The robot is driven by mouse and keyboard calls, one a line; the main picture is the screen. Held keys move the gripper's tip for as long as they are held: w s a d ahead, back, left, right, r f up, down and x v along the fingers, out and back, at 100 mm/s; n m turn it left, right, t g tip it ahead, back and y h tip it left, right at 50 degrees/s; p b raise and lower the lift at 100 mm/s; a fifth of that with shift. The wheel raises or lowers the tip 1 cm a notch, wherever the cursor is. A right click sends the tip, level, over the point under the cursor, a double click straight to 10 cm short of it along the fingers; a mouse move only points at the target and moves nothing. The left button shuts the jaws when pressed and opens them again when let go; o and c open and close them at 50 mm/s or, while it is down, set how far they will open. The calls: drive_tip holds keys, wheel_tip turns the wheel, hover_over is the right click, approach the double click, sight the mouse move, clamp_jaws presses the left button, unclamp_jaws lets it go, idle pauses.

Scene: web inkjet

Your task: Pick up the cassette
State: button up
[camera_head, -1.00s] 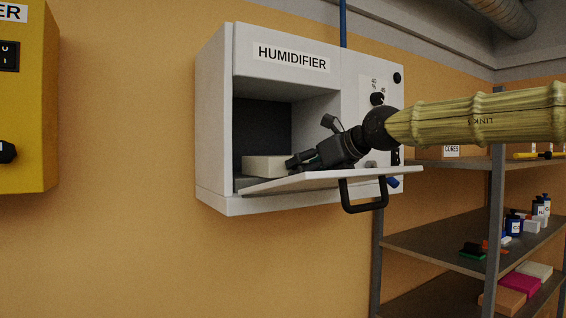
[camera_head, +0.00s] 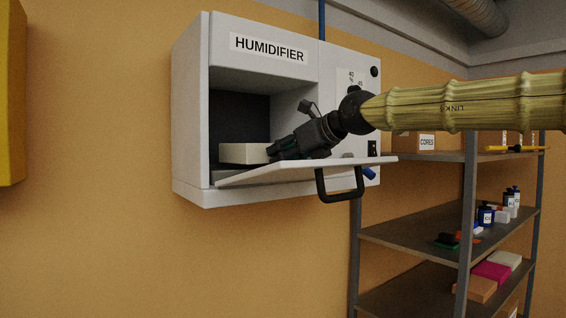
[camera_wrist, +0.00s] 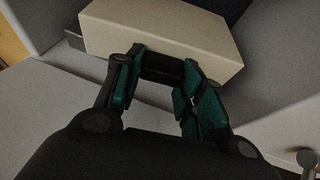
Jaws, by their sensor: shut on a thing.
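The cassette (camera_head: 240,153) is a cream, box-shaped block inside the open compartment of the white humidifier (camera_head: 190,120). In the wrist view the cassette (camera_wrist: 160,35) lies right ahead of the fingers, with a dark block at its near side. My gripper (camera_head: 276,150) reaches in from the right, over the lowered door. In the wrist view my gripper's (camera_wrist: 162,72) green-padded fingers are on either side of the dark block, shut on it. The fingertips partly hide the contact. I cannot see a gap under the cassette.
The humidifier's door (camera_head: 300,172) is folded down below my gripper, with a black handle (camera_head: 340,196) at its front. Compartment walls and roof surround the cassette. A shelf rack (camera_head: 400,240) with small boxes and bottles stands at the right. A yellow cabinet (camera_head: 10,100) is at the left edge.

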drive_tip(key=shift+r+b, duration=0.45)
drive_tip(key=shift+r, duration=0.2)
drive_tip(key=s+d+b, duration=0.1)
drive_tip(key=s+b, duration=0.1)
drive_tip(key=s, duration=0.2)
drive_tip(key=s+d+r+b, duration=0.1)
drive_tip(key=s+b, duration=0.1)
drive_tip(key=s, duration=0.3)
drive_tip(key=s+d+r+b, duration=0.1)
drive_tip(key=s+d+b, duration=0.1)
drive_tip(key=s, duration=0.2)
drive_tip(key=shift+s, duration=0.3)
drive_tip(key=shift+s+d+r+b, duration=0.15)
drive_tip(key=shift+s+b, duration=0.05)
drive_tip(key=shift+s, duration=0.3)
drive_tip(key=shift+s+d+r+b, duration=0.1)
drive_tip(key=shift+s+r+b, duration=0.1)
drive_tip(key=shift+s, duration=0.25)
